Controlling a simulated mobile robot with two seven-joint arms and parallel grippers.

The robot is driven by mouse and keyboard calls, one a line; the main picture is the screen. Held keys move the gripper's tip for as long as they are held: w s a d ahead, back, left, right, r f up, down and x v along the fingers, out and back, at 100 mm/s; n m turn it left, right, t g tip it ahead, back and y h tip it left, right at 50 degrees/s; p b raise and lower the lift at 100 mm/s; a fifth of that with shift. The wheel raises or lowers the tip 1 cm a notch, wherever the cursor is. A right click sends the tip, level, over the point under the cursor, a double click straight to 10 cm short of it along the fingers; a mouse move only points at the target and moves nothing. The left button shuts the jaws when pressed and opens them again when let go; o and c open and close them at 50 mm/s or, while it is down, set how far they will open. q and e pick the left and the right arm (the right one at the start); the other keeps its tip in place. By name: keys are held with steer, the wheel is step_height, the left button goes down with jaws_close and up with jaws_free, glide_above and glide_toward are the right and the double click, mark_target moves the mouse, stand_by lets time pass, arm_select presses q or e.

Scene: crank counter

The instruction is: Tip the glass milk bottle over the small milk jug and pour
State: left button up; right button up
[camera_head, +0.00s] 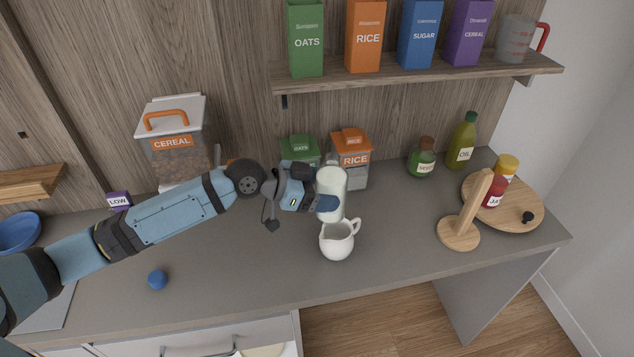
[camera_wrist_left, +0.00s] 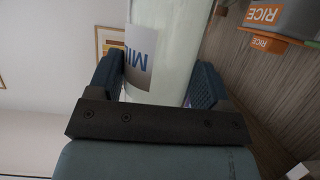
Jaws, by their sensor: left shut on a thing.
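The glass milk bottle (camera_head: 331,182), pale with white contents, is held in my left gripper (camera_head: 328,203), which is shut around its body. In the left wrist view the bottle (camera_wrist_left: 165,75) sits between both fingers, with part of its blue-lettered label showing. The small white milk jug (camera_head: 337,242) stands upright on the counter, just below the bottle in the head view, its handle to the right. The bottle's lower end overlaps the jug's top edge in the picture. I cannot tell its exact tilt, and no milk stream shows. My right gripper is not in view.
Green oats (camera_head: 300,150) and orange-lidded rice (camera_head: 351,158) containers stand behind the bottle. A wooden stand (camera_head: 459,232), a round board (camera_head: 530,210) and bottles are at right. A blue cap (camera_head: 157,280) lies at left.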

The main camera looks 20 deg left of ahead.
arm_select(q)
steer(key=shift+d+r, duration=0.1)
steer(key=shift+a+p, duration=0.2)
steer(key=shift+p, duration=0.55)
steer(key=shift+a+f+m+y+p, duration=0.3)
steer(key=shift+y+p, duration=0.2)
steer(key=shift+p, duration=0.1)
steer(key=shift+a+f+g+y, duration=0.2)
steer(key=shift+f+g+y, duration=0.05)
steer(key=shift+g+y, duration=0.05)
steer(key=shift+a+f, duration=0.1)
steer(key=shift+f, duration=0.05)
